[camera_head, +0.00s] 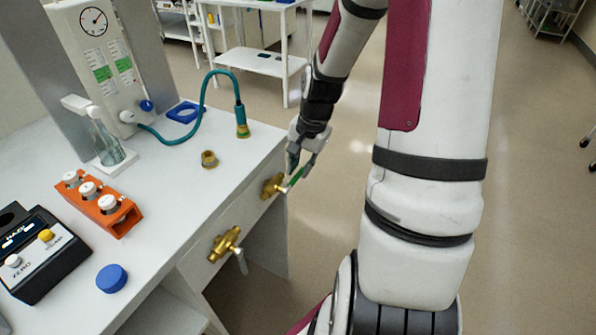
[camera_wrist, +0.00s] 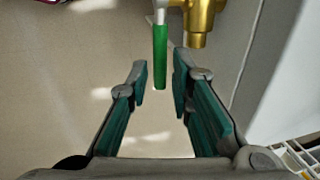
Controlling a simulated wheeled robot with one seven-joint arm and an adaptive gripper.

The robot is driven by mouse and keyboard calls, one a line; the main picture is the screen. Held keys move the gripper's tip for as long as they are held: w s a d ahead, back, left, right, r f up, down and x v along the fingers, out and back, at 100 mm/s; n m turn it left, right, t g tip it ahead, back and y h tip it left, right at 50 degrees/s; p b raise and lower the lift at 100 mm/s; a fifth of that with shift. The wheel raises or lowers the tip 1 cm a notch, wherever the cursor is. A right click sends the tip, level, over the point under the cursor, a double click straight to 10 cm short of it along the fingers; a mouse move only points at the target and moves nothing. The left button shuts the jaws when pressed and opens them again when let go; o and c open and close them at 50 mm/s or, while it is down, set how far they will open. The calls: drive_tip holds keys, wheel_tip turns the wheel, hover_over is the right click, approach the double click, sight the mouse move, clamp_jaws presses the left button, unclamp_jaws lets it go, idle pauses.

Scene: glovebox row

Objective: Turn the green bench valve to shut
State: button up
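The green bench valve has a brass body (camera_head: 271,186) on the front face of the white bench, near its far corner. Its green lever (camera_head: 296,176) sticks out from the bench towards my gripper (camera_head: 301,165). In the wrist view the green lever (camera_wrist: 160,57) hangs down from the top, with the brass body (camera_wrist: 201,18) to its right. I see gaps on both sides of the lever; contact is not visible.
A second brass valve (camera_head: 226,243) with a grey lever sits nearer on the bench front. On the white bench (camera_head: 180,205) are a brass fitting (camera_head: 209,159), a teal hose (camera_head: 203,98), an orange rack (camera_head: 103,210) and a blue cap (camera_head: 112,278).

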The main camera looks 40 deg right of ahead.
drive_tip(key=shift+w+f, duration=0.15)
drive_tip(key=shift+f, duration=0.7)
drive_tip(key=shift+c, duration=0.2)
clamp_jaws()
